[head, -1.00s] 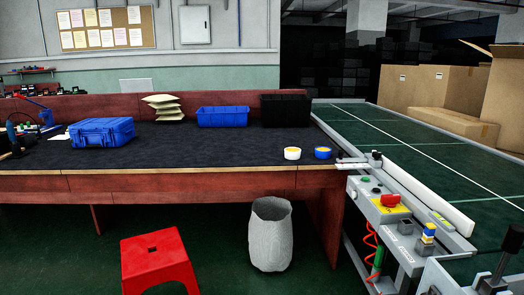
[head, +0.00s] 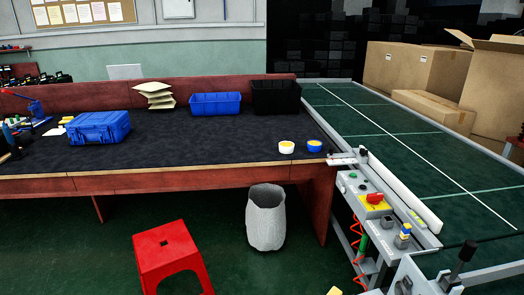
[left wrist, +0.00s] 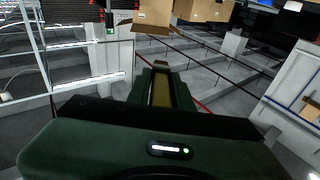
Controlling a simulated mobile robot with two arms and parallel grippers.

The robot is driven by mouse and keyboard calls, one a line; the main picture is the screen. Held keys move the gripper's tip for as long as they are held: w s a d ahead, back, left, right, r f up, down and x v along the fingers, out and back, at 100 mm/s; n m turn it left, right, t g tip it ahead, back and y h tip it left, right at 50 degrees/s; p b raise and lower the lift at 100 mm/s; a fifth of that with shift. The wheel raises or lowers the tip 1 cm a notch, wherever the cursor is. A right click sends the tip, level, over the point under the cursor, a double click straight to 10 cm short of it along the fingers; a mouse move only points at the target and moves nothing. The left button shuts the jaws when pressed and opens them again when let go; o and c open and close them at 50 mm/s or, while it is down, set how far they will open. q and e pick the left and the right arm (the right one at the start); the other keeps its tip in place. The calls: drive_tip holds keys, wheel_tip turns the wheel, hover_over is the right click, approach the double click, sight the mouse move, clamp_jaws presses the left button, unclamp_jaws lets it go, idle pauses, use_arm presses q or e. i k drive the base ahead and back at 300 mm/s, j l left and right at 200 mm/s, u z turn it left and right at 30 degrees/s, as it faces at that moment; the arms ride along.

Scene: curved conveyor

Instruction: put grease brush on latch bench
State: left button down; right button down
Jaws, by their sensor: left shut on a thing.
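My left gripper (left wrist: 160,72) shows in the left wrist view, shut on a narrow yellow-brown thing (left wrist: 160,92). Most of that thing is hidden between the dark green fingers; it may be the grease brush, but its shape is not clear. Neither gripper shows in the head view. A long bench with a dark top (head: 190,155) and red-brown wooden front runs across the left of the head view. I cannot tell from any label whether it is the latch bench. No other brush can be made out clearly.
The bench carries a blue case (head: 98,128), a blue bin (head: 215,104), a black bin (head: 275,98) and two tape rolls (head: 286,147). Its front middle is clear. A red stool (head: 170,252) and grey basket (head: 266,218) stand before it. The green conveyor (head: 400,150) lies right.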

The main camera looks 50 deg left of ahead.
sight(261, 153)
drive_tip(key=j+z, duration=0.1)
drive_tip(key=z, duration=3.8)
drive_tip(key=k+j+z, duration=0.4)
drive_tip(key=k, duration=0.45)
drive_tip(key=k+z, duration=0.4)
drive_tip(key=k, duration=0.4)
drive_tip(key=k+u, duration=0.25)
drive_tip(key=k, duration=0.25)
drive_tip(key=k+j+u, duration=0.2)
drive_tip(key=k, duration=0.3)
drive_tip(key=k+j+u, duration=0.25)
drive_tip(key=k, duration=0.25)
drive_tip(key=u, duration=5.2)
